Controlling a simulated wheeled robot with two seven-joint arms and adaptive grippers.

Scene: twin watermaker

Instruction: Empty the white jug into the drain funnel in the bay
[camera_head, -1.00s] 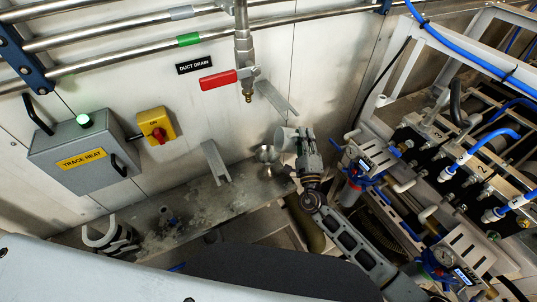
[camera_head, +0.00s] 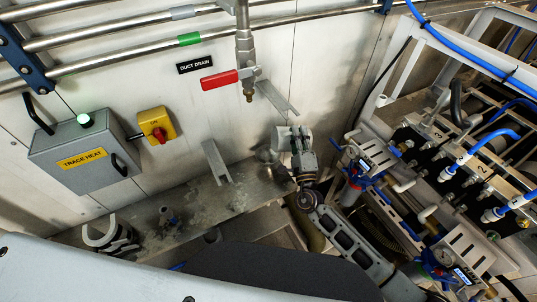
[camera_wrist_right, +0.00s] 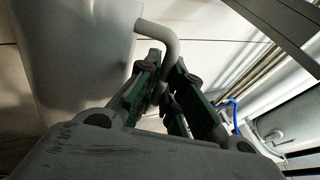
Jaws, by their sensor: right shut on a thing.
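The white jug (camera_head: 281,138) is held up near the back wall, above the ledge, and looks tilted to the left. My right gripper (camera_head: 301,146) is at its right side. In the right wrist view the jug's pale wall (camera_wrist_right: 85,55) fills the upper left, and its bent handle (camera_wrist_right: 166,40) runs down between the fingers of the gripper (camera_wrist_right: 168,85), which are shut on it. The metal drain funnel (camera_head: 265,154) is just below and left of the jug, partly covered by it. The jug's inside is not visible. My left gripper is not in view.
A metal bracket (camera_head: 216,162) stands left of the funnel. A drain pipe with a red lever (camera_head: 220,79) hangs above. A grey trace heat box (camera_head: 84,151) is on the wall at left. A rack with blue hoses (camera_head: 480,150) crowds the right.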

